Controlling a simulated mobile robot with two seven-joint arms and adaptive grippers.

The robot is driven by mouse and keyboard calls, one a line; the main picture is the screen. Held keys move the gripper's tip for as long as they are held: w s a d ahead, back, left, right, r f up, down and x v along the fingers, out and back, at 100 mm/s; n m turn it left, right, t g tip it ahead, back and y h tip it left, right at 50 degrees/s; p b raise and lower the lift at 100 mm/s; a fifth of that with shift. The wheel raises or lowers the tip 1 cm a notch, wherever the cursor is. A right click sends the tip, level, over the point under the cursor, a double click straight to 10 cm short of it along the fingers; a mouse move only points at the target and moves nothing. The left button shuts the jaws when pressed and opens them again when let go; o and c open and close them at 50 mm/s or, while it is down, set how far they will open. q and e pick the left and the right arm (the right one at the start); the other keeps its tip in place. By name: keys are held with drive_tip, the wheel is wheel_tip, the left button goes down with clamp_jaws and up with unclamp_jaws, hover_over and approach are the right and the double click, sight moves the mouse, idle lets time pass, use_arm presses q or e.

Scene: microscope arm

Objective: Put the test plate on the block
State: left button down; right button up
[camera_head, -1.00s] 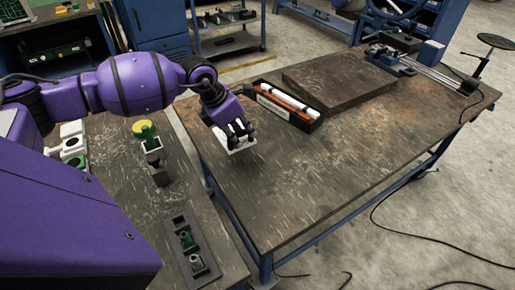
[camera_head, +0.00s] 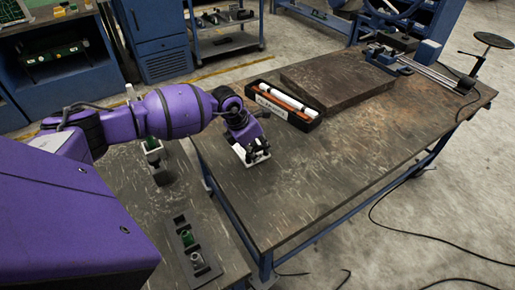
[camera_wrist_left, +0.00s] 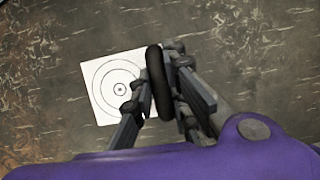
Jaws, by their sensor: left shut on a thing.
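The test plate (camera_head: 240,154) is a small white square. In the left wrist view it shows a target of dark rings (camera_wrist_left: 100,75). My left gripper (camera_head: 257,151) is shut on the plate at its right edge, as far as the left wrist view shows; a dark rounded piece and the fingers hide that edge. The plate is over the left part of the big worktable; its exact height above the top is hard to tell. The block (camera_head: 336,80) is a thick, dark, flat slab at the table's back, apart from the gripper and to its upper right. My right gripper is out of view.
A black box (camera_head: 285,103) with white and orange rods stands between the gripper and the block. A blue device with rails (camera_head: 425,65) is at the back right. The table's front (camera_head: 300,190) is clear. A side bench holds a dark tray (camera_head: 207,268).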

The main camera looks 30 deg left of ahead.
use_arm(q)
drive_tip(key=shift+f, duration=0.1)
drive_tip(key=c, duration=1.7)
unclamp_jaws()
